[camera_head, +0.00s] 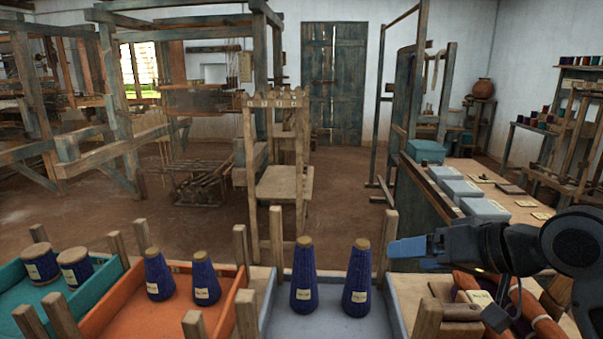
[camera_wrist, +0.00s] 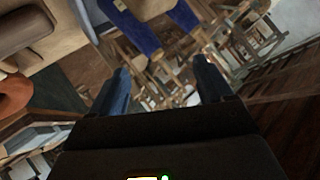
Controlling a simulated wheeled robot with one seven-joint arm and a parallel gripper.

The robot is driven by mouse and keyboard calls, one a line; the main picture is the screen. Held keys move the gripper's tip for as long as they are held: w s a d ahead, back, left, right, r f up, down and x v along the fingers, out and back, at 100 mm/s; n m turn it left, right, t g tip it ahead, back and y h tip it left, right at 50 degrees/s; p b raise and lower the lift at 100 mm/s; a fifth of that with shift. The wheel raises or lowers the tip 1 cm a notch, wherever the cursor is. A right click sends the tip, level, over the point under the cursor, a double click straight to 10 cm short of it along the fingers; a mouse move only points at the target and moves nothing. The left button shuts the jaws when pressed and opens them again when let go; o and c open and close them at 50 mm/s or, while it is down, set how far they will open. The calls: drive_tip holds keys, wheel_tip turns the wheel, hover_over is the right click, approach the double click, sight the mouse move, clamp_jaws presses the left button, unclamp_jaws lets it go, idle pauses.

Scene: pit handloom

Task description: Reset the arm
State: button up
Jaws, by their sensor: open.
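My arm reaches in from the right edge of the head view. My gripper (camera_head: 402,248) points left there, seen side-on, just right of a grey tray (camera_head: 385,320) and its cones. In the wrist view my gripper (camera_wrist: 162,70) shows two blue fingers spread apart with nothing between them. A blue cone (camera_wrist: 130,28) appears beyond the fingers at the top of the wrist view. The gripper is open and empty. In the head view it seems to touch nothing, but its exact height above the bench cannot be told.
The grey tray holds two blue cones (camera_head: 304,278) (camera_head: 357,280). An orange tray (camera_head: 110,315) holds two smaller cones; a teal tray (camera_head: 35,303) holds two wide spools. Wooden posts (camera_head: 388,243) stand between trays. Orange rolls (camera_head: 540,322) lie below my arm. The floor beyond is partly clear.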

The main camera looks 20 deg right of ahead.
drive_tip(key=w+a+r+m+t, duration=0.1)
drive_tip(key=a+t, duration=0.2)
drive_tip(key=a, duration=0.2)
drive_tip(key=w+a+r+m+t, duration=0.2)
drive_tip(key=a, duration=0.3)
drive_tip(key=s+a+f+m+h, duration=0.35)
drive_tip(key=s+a+f, duration=0.25)
drive_tip(key=s+f, duration=0.35)
drive_tip(key=s+f+n+h, duration=0.1)
drive_tip(key=s+f, duration=0.2)
drive_tip(key=s, duration=0.4)
drive_tip(key=s+f+n+h, duration=0.1)
drive_tip(key=s+f+n, duration=0.15)
drive_tip(key=s, duration=0.45)
drive_tip(key=s+d+n+y, duration=0.1)
drive_tip(key=s+n, duration=0.2)
drive_tip(key=s, duration=0.4)
drive_tip(key=s+d+r+n+g, duration=0.1)
drive_tip(key=s+d+n, duration=0.1)
drive_tip(key=s, duration=0.5)
drive_tip(key=shift+s+d+n+y, duration=0.15)
drive_tip(key=shift+d+n+y, duration=0.15)
drive_tip(key=shift+n, duration=0.4)
